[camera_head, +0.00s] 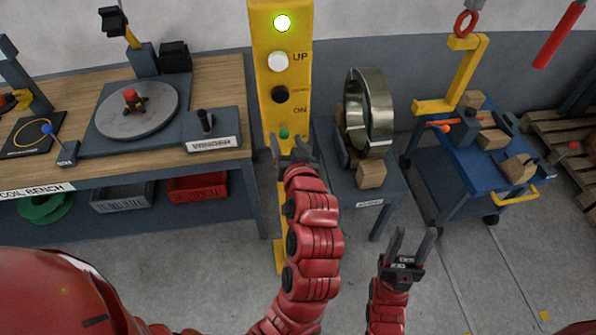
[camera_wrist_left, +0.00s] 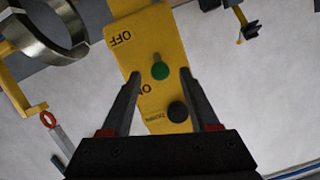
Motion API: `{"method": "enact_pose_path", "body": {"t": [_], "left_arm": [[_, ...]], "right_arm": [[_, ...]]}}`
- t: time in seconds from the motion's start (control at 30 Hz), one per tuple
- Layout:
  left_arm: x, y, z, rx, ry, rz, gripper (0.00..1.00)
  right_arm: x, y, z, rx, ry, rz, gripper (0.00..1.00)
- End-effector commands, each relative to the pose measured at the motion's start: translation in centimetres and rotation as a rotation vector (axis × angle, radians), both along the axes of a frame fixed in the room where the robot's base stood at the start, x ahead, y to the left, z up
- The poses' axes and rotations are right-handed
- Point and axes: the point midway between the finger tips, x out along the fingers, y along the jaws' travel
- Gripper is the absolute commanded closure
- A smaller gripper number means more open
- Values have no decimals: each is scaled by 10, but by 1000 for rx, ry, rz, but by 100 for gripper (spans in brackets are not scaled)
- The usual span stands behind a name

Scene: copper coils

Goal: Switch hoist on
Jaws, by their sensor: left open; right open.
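The yellow hoist control post (camera_head: 266,35) stands in the middle of the head view. A green lamp (camera_head: 282,23) glows at its top. Below are a white UP button (camera_head: 276,62) and a black button (camera_head: 280,95). A green-tipped switch (camera_head: 284,133) sits under the ON label; in the left wrist view the green tip (camera_wrist_left: 160,71) lies between the OFF and ON labels, nearer ON. My left gripper (camera_head: 293,145) is open just in front of the switch, its fingers either side in the wrist view; contact cannot be told. My right gripper (camera_head: 411,245) is open and empty, low over the floor.
The wooden coil bench (camera_head: 222,85) with a turntable (camera_head: 150,115) is at left. A metal coil (camera_head: 380,110) stands on a grey stand (camera_head: 385,190) right of the post. A blue cart (camera_head: 470,160) with a yellow hook and wooden blocks is further right. Floor between is clear.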

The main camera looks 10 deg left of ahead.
Motion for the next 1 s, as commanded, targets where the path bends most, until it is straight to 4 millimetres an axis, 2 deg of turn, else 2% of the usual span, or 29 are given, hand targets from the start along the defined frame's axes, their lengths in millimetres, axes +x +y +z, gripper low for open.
{"method": "enact_pose_path", "body": {"t": [0.03, 0.1, 0.23, 0.3, 0.37, 0.5, 0.7, 1.0], "left_arm": [[-10, -7, 0, 0, -5, -8, 39], [-24, -12, 6, -3, -8, -10, 39], [-50, -22, 20, -1, -2, -10, 39], [-64, -27, 27, 1, 7, -9, 39], [-76, -31, 31, 4, 5, -10, 39], [-99, -39, 34, 4, 0, -9, 39], [-118, -46, 35, 0, 0, -4, 39], [-124, -47, 35, -1, -2, -2, 39]], "right_arm": [[0, 0, -7, 0, 0, 0, 50], [0, 0, -10, 0, 0, 0, 50], [0, 0, 8, 0, 0, 0, 50], [0, 0, 31, 0, 0, 0, 50], [0, 0, 43, 0, -1, 0, 50], [0, 0, 55, 0, 0, 0, 50], [0, 0, 60, 0, 0, 0, 50], [0, 0, 61, 0, 0, 0, 50]]}}
